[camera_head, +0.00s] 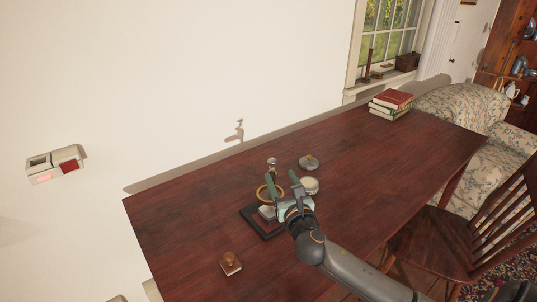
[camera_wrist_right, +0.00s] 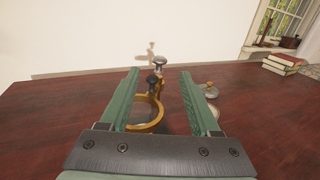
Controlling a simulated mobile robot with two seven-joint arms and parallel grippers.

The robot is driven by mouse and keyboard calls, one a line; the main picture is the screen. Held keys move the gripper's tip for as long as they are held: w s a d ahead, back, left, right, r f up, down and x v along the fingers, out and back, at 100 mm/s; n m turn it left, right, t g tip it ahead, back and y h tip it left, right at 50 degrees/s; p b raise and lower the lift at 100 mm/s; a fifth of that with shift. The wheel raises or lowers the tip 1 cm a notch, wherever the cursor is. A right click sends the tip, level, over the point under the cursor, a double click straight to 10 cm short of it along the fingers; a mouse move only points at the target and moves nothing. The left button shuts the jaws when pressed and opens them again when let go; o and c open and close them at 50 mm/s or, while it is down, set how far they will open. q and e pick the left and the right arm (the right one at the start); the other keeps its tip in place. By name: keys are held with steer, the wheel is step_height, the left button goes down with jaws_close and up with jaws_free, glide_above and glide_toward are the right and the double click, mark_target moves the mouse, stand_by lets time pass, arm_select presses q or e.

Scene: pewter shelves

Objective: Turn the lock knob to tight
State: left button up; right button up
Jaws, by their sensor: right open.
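A brass ring stand (camera_head: 262,199) rises from a dark square base (camera_head: 249,223) on the table. In the right wrist view its brass ring (camera_wrist_right: 150,124) shows low between my fingers. A black knob (camera_wrist_right: 154,79) sits on the stand, with a silver knob (camera_wrist_right: 160,61) above and behind it. I cannot tell which is the lock knob or how tight it is. My right gripper (camera_head: 281,176) is open over the stand; its green fingers (camera_wrist_right: 159,73) flank the black knob in the wrist view, with nothing visibly gripped. My left gripper is not in view.
On the dark red table (camera_head: 360,170) a round weight-like piece (camera_head: 309,162) and a pale round item (camera_head: 310,186) lie right of the stand. A small wooden-knobbed block (camera_head: 230,264) is near the front. Books (camera_head: 391,104) lie at the far end. A chair (camera_head: 470,225) stands at right.

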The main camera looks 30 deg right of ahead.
mark_target(272, 163)
steer(key=b+x, duration=0.1)
steer(key=x, duration=1.1)
steer(key=shift+b, duration=0.3)
jaws_close()
